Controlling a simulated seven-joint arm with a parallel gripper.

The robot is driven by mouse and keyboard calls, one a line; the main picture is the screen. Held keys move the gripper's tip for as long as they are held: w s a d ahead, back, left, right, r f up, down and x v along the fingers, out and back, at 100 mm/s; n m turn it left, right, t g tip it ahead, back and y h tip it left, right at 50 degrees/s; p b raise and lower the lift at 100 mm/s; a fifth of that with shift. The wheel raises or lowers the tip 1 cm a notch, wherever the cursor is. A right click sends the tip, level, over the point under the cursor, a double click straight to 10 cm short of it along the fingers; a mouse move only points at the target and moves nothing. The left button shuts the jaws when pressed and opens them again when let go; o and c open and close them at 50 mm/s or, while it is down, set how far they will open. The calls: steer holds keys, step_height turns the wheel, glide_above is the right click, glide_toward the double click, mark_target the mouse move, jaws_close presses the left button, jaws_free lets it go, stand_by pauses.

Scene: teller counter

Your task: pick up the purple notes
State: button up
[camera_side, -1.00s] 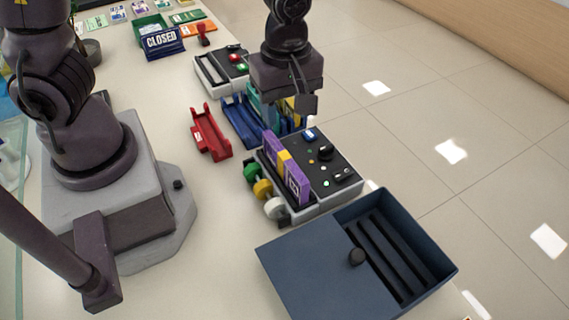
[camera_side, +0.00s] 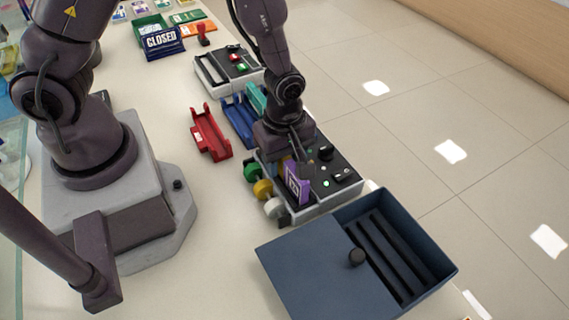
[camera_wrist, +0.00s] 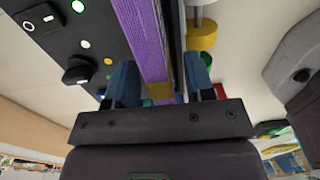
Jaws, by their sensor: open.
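The purple notes (camera_side: 297,184) stand on edge as a bundle on the near-left side of a dark-topped machine. In the wrist view the purple notes (camera_wrist: 140,30) run between my two blue fingertips, with a yellow band near the fingers. My gripper (camera_side: 286,158) is over the bundle, hiding its far part in the side view. In the wrist view my gripper (camera_wrist: 161,78) is open, with a finger on each side of the bundle. A gap shows at the left finger; I cannot tell whether the right one touches.
The machine (camera_side: 335,165) has knobs, lights and green, yellow and white rollers. A dark blue box (camera_side: 310,270) with a half-open top stands in front. Red (camera_side: 210,133) and blue (camera_side: 238,122) holders lie behind. Counter between my base and the machine is clear.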

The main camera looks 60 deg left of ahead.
steer(key=shift+f, duration=0.5)
jaws_close()
steer(key=shift+r, duration=0.15)
